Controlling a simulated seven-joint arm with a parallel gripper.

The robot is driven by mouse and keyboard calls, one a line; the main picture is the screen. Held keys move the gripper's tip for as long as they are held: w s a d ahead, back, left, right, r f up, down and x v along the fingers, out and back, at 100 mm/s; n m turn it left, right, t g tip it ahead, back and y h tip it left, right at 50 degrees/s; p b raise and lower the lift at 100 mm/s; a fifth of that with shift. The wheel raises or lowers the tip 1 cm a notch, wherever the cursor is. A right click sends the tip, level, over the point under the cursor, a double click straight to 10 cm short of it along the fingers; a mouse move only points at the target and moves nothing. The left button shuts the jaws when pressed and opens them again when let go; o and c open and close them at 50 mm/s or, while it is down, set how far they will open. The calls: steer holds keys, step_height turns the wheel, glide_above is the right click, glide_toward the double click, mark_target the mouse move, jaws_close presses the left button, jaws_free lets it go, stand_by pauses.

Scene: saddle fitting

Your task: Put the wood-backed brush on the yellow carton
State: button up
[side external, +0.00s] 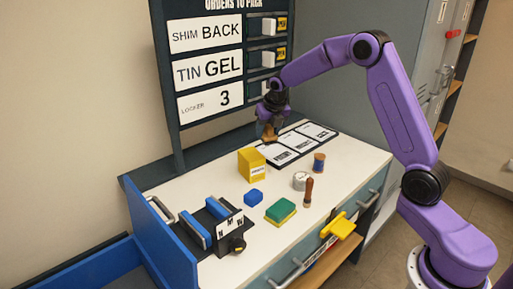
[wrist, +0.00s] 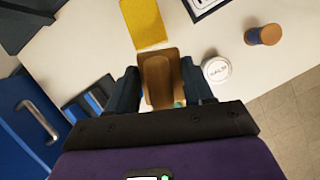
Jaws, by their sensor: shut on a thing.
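My gripper (side external: 268,120) is shut on the wood-backed brush (side external: 269,133) and holds it in the air near the signboard, at the back of the bench. In the wrist view the brush (wrist: 158,82) sits between the two dark fingers, with its brown wooden back showing; its bristles are hidden. The yellow carton (side external: 252,166) stands upright on the bench, in front of and a little left of the brush in the side view. In the wrist view the carton (wrist: 143,22) shows just beyond the brush, apart from it in the picture.
Labelled cards (side external: 297,144) lie behind the carton. The signboard (side external: 215,65) rises behind.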

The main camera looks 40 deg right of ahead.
steer(key=w+f, duration=0.4)
steer(key=w+d+f, duration=0.1)
steer(key=w+f, duration=0.1)
steer(key=shift+w+f, duration=0.3)
steer(key=shift+f, duration=1.55)
steer(key=shift+f, duration=0.1)
steer(key=o, duration=1.1)
steer(key=shift+c, duration=0.2)
steer(key=shift+r, duration=0.6)
steer(key=v, duration=1.1)
steer(key=shift+a, duration=0.1)
